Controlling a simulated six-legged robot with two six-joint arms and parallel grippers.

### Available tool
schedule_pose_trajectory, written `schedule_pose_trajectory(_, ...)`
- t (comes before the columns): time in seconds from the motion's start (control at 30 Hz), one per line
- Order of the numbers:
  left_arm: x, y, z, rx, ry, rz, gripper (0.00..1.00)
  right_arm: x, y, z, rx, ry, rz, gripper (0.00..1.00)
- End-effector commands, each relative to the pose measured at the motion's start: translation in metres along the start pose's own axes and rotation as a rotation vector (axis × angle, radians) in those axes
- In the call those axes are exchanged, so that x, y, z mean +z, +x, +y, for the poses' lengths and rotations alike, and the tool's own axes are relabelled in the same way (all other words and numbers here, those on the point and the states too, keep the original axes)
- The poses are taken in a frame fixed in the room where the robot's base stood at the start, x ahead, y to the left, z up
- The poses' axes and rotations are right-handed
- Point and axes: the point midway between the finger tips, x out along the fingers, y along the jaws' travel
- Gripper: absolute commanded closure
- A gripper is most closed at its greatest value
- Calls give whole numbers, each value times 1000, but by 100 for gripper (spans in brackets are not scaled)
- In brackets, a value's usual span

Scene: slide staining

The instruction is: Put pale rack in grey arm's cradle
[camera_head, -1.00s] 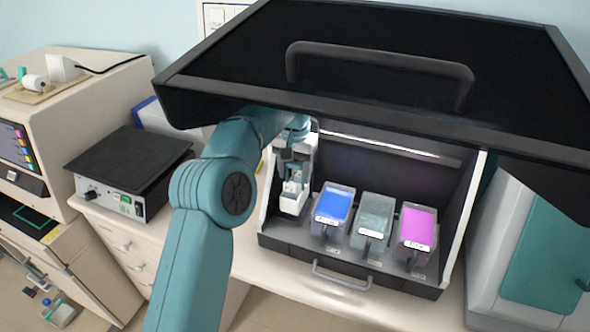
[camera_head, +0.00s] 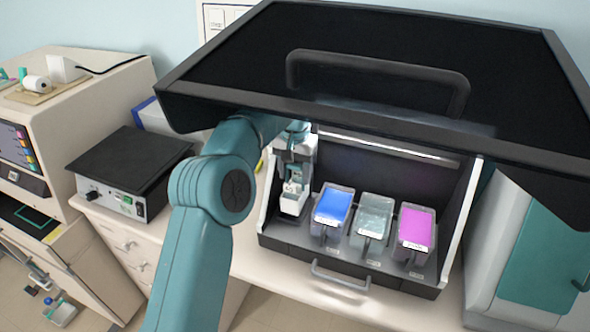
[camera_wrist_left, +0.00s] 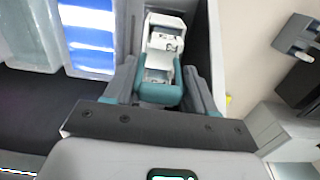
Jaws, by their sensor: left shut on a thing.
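My left gripper (camera_head: 293,172) is inside the open hood, at its left end. The rack also shows small in the head view (camera_head: 292,188). A white and grey stand (camera_head: 309,150), apparently the grey arm, rises beside the gripper. A white block (camera_head: 292,206) is just below the rack. The cradle cannot be made out clearly, and I cannot tell whether the rack touches it. My right gripper is not in view.
Blue (camera_head: 333,206), clear (camera_head: 373,214) and magenta (camera_head: 416,226) baths stand in a row to the right of the stand. The raised black sash (camera_head: 380,50) overhangs them. A black-topped hotplate (camera_head: 130,160) stands left, outside the hood.

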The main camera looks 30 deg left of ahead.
Motion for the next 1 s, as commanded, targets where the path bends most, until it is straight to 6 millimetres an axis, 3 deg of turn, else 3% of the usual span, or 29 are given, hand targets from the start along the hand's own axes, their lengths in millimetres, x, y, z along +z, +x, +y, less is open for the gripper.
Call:
schedule_pose_trajectory(0.47,0,1,0,0,0,1,92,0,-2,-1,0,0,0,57)
schedule_pose_trajectory(1.0,0,16,0,0,-1,1,92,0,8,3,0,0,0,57)
